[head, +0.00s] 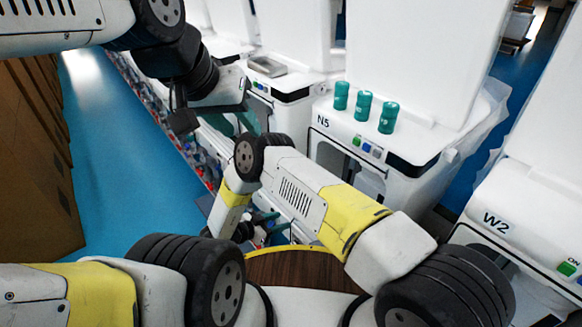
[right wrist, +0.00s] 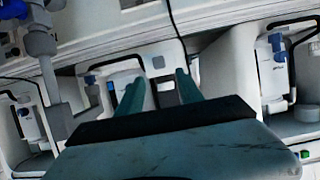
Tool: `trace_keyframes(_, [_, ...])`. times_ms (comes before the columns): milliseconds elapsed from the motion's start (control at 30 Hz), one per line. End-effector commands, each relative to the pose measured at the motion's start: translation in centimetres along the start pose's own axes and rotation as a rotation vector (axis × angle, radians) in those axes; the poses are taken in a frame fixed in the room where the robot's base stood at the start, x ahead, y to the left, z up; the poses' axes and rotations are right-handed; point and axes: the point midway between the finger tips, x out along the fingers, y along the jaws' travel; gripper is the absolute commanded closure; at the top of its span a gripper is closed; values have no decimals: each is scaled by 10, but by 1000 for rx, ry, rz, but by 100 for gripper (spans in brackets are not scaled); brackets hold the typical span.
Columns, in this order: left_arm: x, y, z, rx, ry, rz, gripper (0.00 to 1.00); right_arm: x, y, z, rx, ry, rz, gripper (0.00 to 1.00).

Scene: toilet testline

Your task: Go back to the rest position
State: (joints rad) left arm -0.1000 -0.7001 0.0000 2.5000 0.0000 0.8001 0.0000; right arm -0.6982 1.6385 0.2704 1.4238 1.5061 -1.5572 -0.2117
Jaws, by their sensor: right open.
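My left gripper (head: 233,122) hangs at the upper left in the head view, in front of the white machines. Its teal fingers look apart, with nothing seen between them. My right gripper (head: 265,222) is low in the middle of the head view, below the bent right arm, and partly hidden by it. In the right wrist view my right gripper (right wrist: 160,88) shows two teal fingers spread apart with nothing between them. It points at the fronts of white machines.
Three teal cans (head: 364,106) stand on the machine marked N5 (head: 324,122). A grey metal box (head: 267,66) lies on the machine behind. Machine W2 (head: 496,220) is at the right. Brown boxes (head: 35,160) line the left. Blue floor (head: 125,170) between is clear.

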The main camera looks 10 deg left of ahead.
Motion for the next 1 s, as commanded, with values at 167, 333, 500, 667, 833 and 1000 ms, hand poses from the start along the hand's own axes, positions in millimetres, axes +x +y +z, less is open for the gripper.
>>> trace_keyframes(167, [0,0,0,0,0,0,62,3,-6,-1,12,-17,-17,56])
trace_keyframes(333, [0,0,0,0,0,0,62,14,-59,-10,88,-164,-173,56])
trace_keyframes(500, [0,0,0,0,0,0,62,7,-119,-86,164,-251,-324,56])
trace_keyframes(667, [0,0,0,0,0,0,62,-1,-156,-161,203,-325,-468,56])
trace_keyframes(833, [0,0,0,0,0,0,62,-15,-176,-242,217,-385,-613,56])
trace_keyframes(1000, [0,0,0,0,0,0,62,-32,-174,-318,200,-430,-743,56])
